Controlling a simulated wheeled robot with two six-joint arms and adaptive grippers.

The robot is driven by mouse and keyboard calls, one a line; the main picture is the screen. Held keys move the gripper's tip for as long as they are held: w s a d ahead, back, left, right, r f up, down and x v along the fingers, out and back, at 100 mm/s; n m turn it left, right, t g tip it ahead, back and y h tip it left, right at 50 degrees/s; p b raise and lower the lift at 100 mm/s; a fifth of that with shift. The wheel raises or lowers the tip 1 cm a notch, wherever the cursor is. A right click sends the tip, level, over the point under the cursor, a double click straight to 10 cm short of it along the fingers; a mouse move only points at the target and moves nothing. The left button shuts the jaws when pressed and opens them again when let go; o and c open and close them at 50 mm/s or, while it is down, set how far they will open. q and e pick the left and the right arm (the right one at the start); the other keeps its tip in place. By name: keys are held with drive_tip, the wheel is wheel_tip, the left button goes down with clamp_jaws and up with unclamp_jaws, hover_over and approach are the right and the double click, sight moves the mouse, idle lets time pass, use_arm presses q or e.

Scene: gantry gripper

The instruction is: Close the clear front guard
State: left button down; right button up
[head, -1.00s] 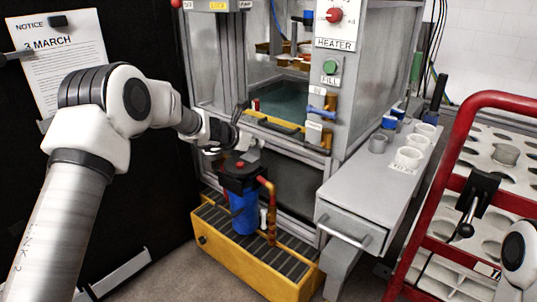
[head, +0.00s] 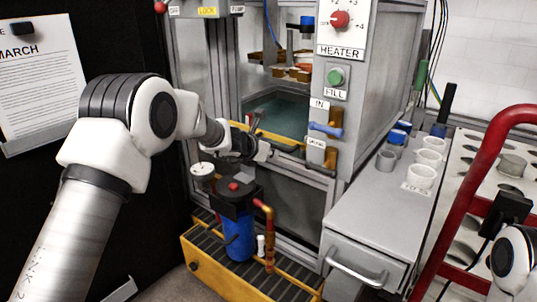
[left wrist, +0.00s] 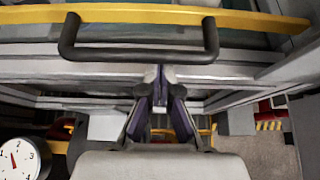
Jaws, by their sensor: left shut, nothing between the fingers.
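The front guard has a yellow bar (head: 290,146) along its top edge, low across the front opening of the grey machine. The opening above the bar is uncovered. In the left wrist view the yellow bar (left wrist: 240,18) crosses the top, with a black U-shaped handle (left wrist: 140,52) below it. My left gripper (head: 262,152) is just in front of the bar. In the left wrist view its fingertips (left wrist: 160,76) are together and empty, below the handle and apart from it in the picture. My right gripper is out of view.
A blue filter housing (head: 238,225) stands on a yellow tray (head: 205,280) below my gripper. A round gauge (left wrist: 20,158) is at lower left in the wrist view. A grey side bench (head: 375,210) with cups and a red-framed cart (head: 465,190) stand to the right.

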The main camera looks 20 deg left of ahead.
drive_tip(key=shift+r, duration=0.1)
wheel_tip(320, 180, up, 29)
drive_tip(key=p, duration=2.9)
